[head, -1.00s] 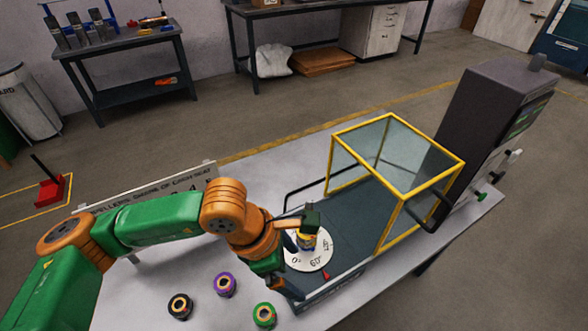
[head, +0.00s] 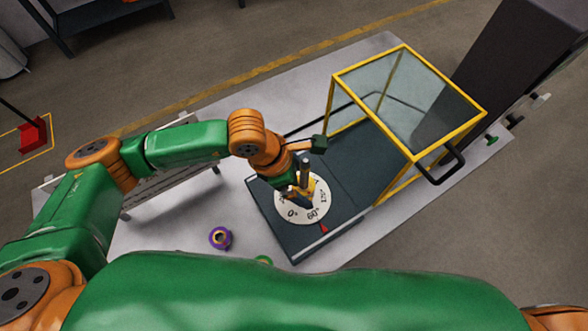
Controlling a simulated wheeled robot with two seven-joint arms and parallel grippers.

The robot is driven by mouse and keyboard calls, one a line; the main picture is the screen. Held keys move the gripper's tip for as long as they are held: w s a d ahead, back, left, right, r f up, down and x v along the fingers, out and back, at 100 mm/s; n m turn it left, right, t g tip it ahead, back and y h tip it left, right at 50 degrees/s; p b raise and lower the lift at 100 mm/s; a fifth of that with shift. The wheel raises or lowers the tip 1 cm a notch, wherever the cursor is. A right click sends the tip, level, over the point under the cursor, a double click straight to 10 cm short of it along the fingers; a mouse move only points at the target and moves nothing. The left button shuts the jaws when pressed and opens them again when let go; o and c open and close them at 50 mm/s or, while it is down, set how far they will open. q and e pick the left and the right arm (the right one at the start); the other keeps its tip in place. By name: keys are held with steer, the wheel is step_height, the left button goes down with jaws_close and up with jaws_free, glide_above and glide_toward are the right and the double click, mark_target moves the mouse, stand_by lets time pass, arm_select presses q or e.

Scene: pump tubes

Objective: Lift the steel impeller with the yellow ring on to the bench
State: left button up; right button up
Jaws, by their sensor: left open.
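The steel impeller with the yellow ring (head: 320,190) is on the white dial (head: 290,213) of the dark machine bed. It is largely hidden by my left gripper, so its exact seating cannot be told. My left gripper (head: 305,184) is open, pointing down over the dial with its fingers at the impeller. Whether the fingers touch it cannot be told. The bench (head: 160,238) is the pale table top under the machine, with bare surface left of the dial. My right gripper is out of view.
A purple-ringed impeller (head: 219,237) stands on the bench left of the machine bed. A green-ringed one (head: 263,260) is mostly hidden behind my green arm link. A yellow-framed clear guard (head: 405,105) stands right of the dial. A sign board (head: 160,185) stands behind my left arm.

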arm_select(q)
steer(key=shift+w+f, duration=0.1)
steer(key=shift+f, duration=0.1)
jaws_close()
stand_by(0.5)
steer(key=shift+r, duration=0.25)
steer(key=shift+r, duration=0.35)
steer(key=shift+r+p, duration=0.1)
steer(key=shift+p, duration=0.2)
steer(key=shift+r+p, duration=4.5)
steer(key=shift+r, duration=3)
steer(key=shift+f, duration=0.1)
